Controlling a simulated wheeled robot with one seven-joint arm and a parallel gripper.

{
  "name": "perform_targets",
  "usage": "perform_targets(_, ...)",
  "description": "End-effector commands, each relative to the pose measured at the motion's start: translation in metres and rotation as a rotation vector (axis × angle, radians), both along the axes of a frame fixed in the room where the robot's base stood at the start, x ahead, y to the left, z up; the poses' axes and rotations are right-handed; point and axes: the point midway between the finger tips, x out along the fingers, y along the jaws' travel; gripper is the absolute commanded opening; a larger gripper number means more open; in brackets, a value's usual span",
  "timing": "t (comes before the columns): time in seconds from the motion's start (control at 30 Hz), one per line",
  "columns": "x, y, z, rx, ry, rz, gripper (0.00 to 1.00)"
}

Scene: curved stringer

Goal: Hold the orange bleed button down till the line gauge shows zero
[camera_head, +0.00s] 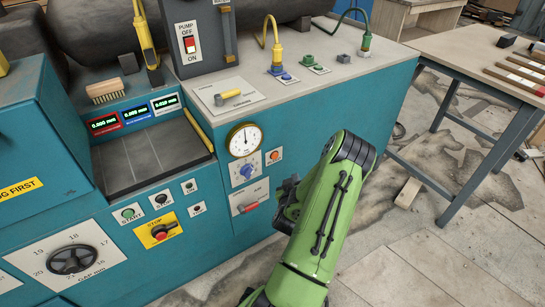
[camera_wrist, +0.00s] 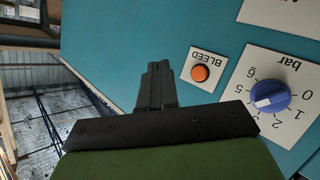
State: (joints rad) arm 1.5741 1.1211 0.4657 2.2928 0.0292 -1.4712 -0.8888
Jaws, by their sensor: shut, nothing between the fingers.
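The orange bleed button (camera_wrist: 201,73) sits on a white plate marked BLEED in the wrist view. It also shows as a small orange dot in the head view (camera_head: 274,155) on the teal machine front. The round line gauge (camera_head: 244,139) is just up and left of it; its dark needle points roughly upward, but the value is too small to read. My gripper (camera_wrist: 158,68) is shut and empty. Its fingertips are left of the button in the wrist view, apart from it. In the head view my gripper (camera_head: 287,192) is below the button, partly hidden by my green arm.
A blue knob (camera_wrist: 270,96) on a bar scale is right of the button in the wrist view. A red-handled control (camera_head: 249,207) is on the panel below the knob. A yellow stop plate (camera_head: 158,231) is further left. A wooden-topped table (camera_head: 470,45) stands at the right; floor between is mostly open.

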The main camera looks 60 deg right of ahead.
Motion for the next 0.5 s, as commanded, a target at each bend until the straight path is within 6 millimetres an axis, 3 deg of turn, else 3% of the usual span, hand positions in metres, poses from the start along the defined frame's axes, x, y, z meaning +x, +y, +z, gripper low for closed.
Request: perform_targets(0.5, 0.062, -0.031, 0.006, 0.001, -0.001, 0.001, 0.0)
